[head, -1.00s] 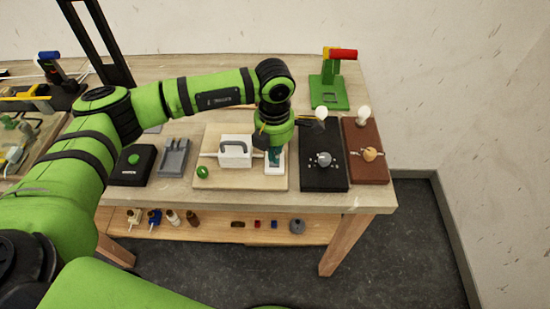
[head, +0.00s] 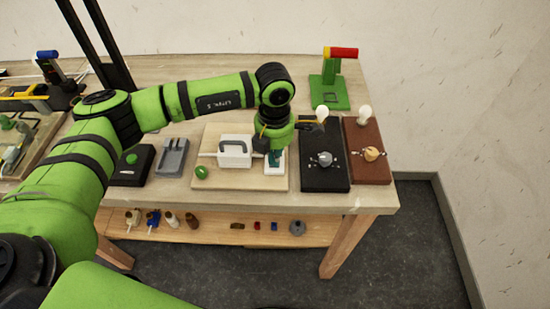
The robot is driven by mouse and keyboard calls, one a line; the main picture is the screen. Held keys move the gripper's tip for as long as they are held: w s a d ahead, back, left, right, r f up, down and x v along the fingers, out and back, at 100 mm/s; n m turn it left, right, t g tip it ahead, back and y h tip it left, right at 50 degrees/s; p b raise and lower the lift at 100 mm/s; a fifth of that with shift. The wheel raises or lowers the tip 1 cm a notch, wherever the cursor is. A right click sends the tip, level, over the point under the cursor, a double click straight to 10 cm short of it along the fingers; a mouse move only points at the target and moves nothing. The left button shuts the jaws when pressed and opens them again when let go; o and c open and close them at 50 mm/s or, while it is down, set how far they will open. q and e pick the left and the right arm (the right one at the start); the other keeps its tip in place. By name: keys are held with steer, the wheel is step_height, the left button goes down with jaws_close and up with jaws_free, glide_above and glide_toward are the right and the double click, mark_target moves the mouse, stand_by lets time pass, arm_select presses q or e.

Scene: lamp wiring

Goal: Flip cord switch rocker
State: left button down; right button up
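A light wooden board (head: 225,182) lies on the workbench. It bears a white box with a grey handle (head: 235,151) and a small white switch piece with a green part (head: 274,162) at its right end. A round green piece (head: 201,171) is at the board's front left. My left gripper (head: 273,150) points down over the white switch piece, at or very near it. The arm and wrist hide most of the fingers, so I cannot tell their opening or whether they touch the rocker. My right gripper is not in view.
A black board with a bulb (head: 322,178) and a brown board with a bulb (head: 373,170) stand close on the right. A green stand with a red top (head: 328,92) is behind. A grey holder (head: 172,157) and black box (head: 132,168) are left.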

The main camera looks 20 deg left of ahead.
arm_select(q)
steer(key=shift+s+f, duration=0.1)
steer(key=shift+f, duration=0.15)
steer(key=shift+r, duration=0.1)
steer(key=shift+r+p, duration=0.35)
steer(key=shift+r, duration=0.4)
steer(key=shift+r+p, duration=1.2)
steer(key=shift+r, duration=1.5)
